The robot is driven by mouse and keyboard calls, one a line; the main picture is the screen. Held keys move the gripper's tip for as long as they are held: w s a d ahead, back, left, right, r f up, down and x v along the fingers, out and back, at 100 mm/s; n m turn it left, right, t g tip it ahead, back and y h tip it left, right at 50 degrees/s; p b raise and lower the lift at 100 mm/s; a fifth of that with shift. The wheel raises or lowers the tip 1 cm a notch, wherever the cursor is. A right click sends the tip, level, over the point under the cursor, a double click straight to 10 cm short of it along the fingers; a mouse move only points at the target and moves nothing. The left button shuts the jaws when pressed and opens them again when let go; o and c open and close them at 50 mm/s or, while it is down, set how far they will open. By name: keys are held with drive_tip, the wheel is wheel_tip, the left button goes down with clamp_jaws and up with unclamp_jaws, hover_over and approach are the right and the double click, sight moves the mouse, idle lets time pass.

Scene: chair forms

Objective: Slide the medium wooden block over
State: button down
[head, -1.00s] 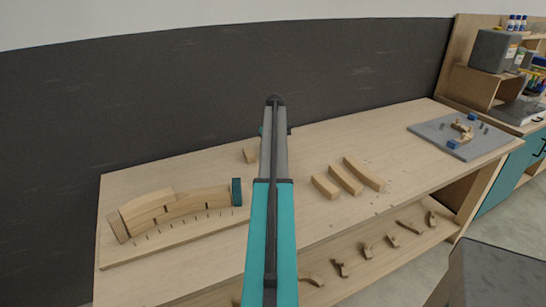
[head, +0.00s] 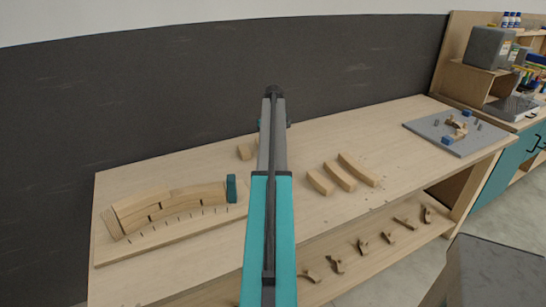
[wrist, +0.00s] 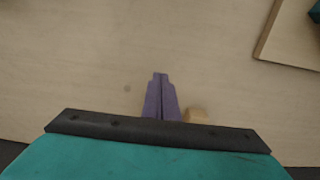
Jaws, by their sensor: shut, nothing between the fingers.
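My gripper (wrist: 161,76) shows in the wrist view as two purple fingers, shut together and empty, above the pale tabletop. A wooden block (wrist: 195,115) shows just right of the fingers, partly hidden by the gripper body. My arm hides the gripper in the head view.
A grey plate (head: 480,137) with small parts sits at the right end. Several small pieces lie on the lower shelf. A dark wall is behind.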

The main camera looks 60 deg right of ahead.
wheel_tip(320, 180, up, 6)
drive_tip(key=b, duration=0.1)
drive_tip(key=shift+r, duration=0.2)
drive_tip(key=shift+s, duration=0.1)
idle(0.5)
